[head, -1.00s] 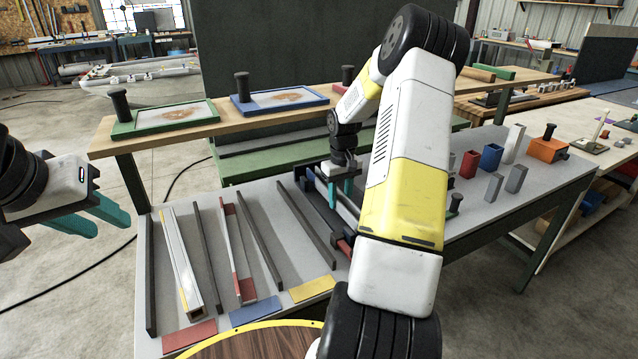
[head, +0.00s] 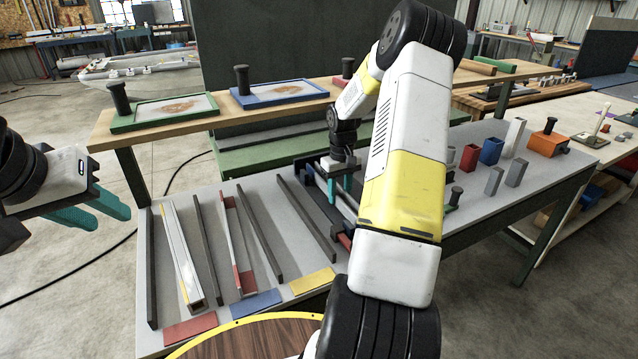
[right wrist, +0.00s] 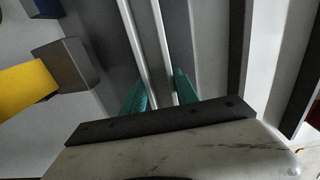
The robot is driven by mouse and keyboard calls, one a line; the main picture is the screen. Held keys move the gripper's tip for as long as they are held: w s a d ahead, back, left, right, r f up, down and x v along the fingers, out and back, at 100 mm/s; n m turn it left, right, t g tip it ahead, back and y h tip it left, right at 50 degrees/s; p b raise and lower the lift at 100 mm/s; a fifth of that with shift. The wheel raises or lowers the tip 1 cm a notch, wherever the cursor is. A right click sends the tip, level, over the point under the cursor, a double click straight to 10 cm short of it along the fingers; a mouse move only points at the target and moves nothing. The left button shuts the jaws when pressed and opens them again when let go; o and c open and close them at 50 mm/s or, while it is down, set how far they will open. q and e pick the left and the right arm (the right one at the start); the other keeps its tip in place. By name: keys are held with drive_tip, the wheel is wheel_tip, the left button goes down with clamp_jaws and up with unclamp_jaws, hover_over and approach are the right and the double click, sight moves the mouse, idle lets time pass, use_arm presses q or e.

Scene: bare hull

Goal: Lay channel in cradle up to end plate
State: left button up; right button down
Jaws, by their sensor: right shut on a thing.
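My right gripper (head: 340,188) points down over a long dark fixture (head: 316,182), apparently the cradle, right of the rails. Its teal fingers are shut on a channel. In the right wrist view the fingers (right wrist: 161,90) stand either side of the channel (right wrist: 163,45), which shows as two pale strips running lengthwise. My arm hides the fixture's right side, and I cannot tell how the channel sits or whether it touches an end plate. My left gripper (head: 90,212) is open and empty, left of the table.
A pale channel with a yellow stripe (head: 182,255) and a red-marked one (head: 231,235) lie between dark upright rails (head: 207,250). Red, blue and yellow patches (head: 313,280) line the near edge. Several blocks (head: 491,150) stand at right. Framed panels (head: 280,94) lie on the rear shelf.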

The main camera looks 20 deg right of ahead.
drive_tip(key=shift+w+a, duration=0.1)
drive_tip(key=shift+w, duration=0.6)
drive_tip(key=c, duration=0.8)
unclamp_jaws()
drive_tip(key=shift+c, duration=0.2)
wheel_tip(320, 180, up, 7)
drive_tip(key=shift+f, duration=0.1)
drive_tip(key=shift+r, duration=0.5)
